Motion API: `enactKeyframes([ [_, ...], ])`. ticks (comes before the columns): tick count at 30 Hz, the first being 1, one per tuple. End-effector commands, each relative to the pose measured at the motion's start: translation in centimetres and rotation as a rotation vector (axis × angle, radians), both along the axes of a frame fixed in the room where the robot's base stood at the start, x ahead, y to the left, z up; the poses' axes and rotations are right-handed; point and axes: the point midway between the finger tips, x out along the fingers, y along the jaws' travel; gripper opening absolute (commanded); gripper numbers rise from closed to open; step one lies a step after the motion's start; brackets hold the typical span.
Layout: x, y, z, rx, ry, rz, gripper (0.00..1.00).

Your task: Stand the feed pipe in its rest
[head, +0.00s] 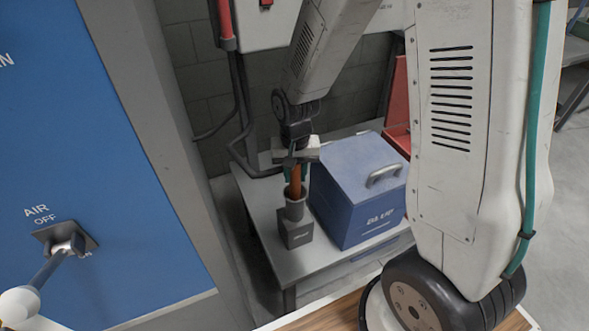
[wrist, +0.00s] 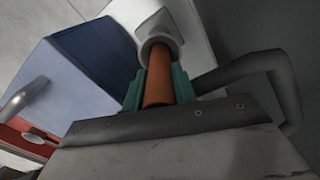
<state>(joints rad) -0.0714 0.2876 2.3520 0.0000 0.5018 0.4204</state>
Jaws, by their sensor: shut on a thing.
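The feed pipe (head: 295,187) is an orange-brown tube, upright in the head view. My gripper (head: 296,166) is shut on its upper part, above the rest. The rest (head: 296,236) is a dark grey block with a round grey collar on top, on a grey table. The pipe's lower end appears to be inside the collar; how deep it sits is hidden. In the wrist view the pipe (wrist: 159,86) lies between my teal fingers and runs into the collar's light grey ring (wrist: 163,43). The top of the pipe is hidden by my gripper.
A blue box (head: 358,190) with a metal handle stands just right of the rest. A red container (head: 398,118) is behind it. A blue panel (head: 80,170) with an air lever (head: 62,250) fills the left. Dark bent pipes (head: 240,125) run down the wall behind.

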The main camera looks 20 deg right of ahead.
Motion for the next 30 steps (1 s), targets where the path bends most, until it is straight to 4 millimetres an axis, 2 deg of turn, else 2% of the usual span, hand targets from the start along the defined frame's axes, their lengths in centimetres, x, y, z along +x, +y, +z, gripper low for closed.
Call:
enactKeyframes([
  [21,0.0,0.0,-2.9,0.000,0.000,0.000,0.00],
  [30,0.0,0.0,-3.4,0.000,0.000,0.000,0.00],
])
